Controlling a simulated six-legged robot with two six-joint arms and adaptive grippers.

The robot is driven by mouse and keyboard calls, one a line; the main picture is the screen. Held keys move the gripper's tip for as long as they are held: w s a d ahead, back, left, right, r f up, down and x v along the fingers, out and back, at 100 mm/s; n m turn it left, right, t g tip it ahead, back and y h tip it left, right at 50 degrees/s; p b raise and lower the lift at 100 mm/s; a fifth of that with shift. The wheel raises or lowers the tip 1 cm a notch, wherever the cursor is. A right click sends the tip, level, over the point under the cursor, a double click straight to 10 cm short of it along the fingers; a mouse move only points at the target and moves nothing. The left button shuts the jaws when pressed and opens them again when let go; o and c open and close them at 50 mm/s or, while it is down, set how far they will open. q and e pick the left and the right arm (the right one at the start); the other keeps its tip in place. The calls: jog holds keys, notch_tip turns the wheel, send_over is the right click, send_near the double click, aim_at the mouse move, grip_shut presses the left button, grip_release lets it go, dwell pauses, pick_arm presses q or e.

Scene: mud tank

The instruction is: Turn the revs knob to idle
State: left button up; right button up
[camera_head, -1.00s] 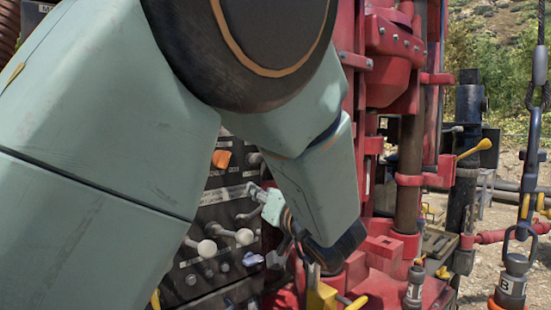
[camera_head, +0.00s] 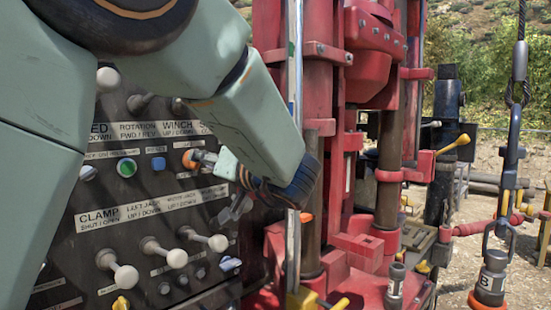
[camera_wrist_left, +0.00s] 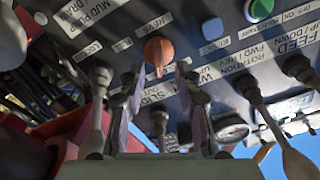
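The orange knob (camera_head: 190,159) is on the dark control panel (camera_head: 60,235). In the left wrist view the orange knob (camera_wrist_left: 158,50) shows whole, its narrow end toward the picture's bottom. Small labels beside it are upside down and hard to read; I cannot tell which setting it points to. My left gripper (camera_head: 216,180) comes in from the right of the knob, close to the panel. In the left wrist view my left gripper (camera_wrist_left: 159,76) has its fingers apart and nothing between them, with the knob just beyond their tips. My right gripper is not in view.
White-knobbed levers (camera_head: 178,258) stick out of the panel below the knob. A green button (camera_head: 126,167) and a blue switch (camera_head: 158,163) sit to its left. A red mast (camera_head: 375,60) stands right of my arm. A hanging shackle (camera_head: 497,240) is at far right.

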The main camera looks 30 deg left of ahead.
pick_arm(q)
jog(key=x, duration=0.2)
jog(key=shift+w+a, duration=0.15)
jog(key=shift+a, duration=0.1)
jog(key=shift+d, duration=0.1)
jog(key=shift+c, duration=0.7)
jog(key=shift+a+f, duration=0.1)
jog(key=shift+a, duration=0.2)
grip_shut()
